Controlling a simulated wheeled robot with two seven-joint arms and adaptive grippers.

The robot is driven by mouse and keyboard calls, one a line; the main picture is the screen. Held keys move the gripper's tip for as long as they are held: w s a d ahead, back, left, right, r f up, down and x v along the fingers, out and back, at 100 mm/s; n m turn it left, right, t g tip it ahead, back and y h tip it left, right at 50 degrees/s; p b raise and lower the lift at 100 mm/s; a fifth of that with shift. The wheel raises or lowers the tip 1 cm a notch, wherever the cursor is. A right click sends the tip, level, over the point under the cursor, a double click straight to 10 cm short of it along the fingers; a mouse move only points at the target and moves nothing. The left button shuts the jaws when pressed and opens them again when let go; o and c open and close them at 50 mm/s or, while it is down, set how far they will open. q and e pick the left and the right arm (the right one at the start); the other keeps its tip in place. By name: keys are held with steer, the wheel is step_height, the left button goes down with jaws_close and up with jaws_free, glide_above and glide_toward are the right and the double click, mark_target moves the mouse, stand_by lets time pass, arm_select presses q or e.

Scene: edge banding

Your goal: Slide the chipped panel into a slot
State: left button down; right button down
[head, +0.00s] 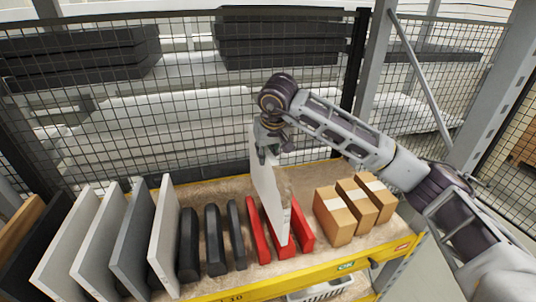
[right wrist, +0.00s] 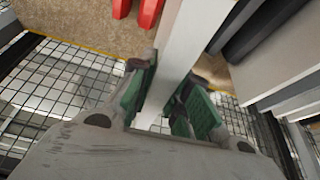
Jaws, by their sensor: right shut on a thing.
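A pale white panel (head: 266,185) is held upright by my right gripper (head: 268,148) over the shelf, its lower end among the red blocks. In the right wrist view, the green fingers of the right gripper (right wrist: 168,98) are shut on both sides of the panel (right wrist: 184,45). A rough, speckled patch shows near the panel's lower right edge; I cannot tell clearly whether it is a chip. Several upright white and grey panels (head: 164,245) stand in a row at the left, with narrow gaps between them. My left gripper is not in view.
Several black blocks (head: 187,245) stand between the row and the held panel. Red blocks (head: 302,225) lie beside its lower end, and cardboard boxes (head: 333,216) stand to its right. A yellow shelf edge (head: 275,284) runs along the front; wire mesh (head: 200,110) closes the back.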

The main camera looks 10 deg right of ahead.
steer(key=shift+w+r, duration=0.1)
steer(key=shift+r, duration=0.05)
steer(key=shift+a+r+m, duration=0.1)
steer(key=shift+a+m, duration=0.2)
steer(key=shift+d, duration=0.1)
steer(key=shift+f, duration=0.25)
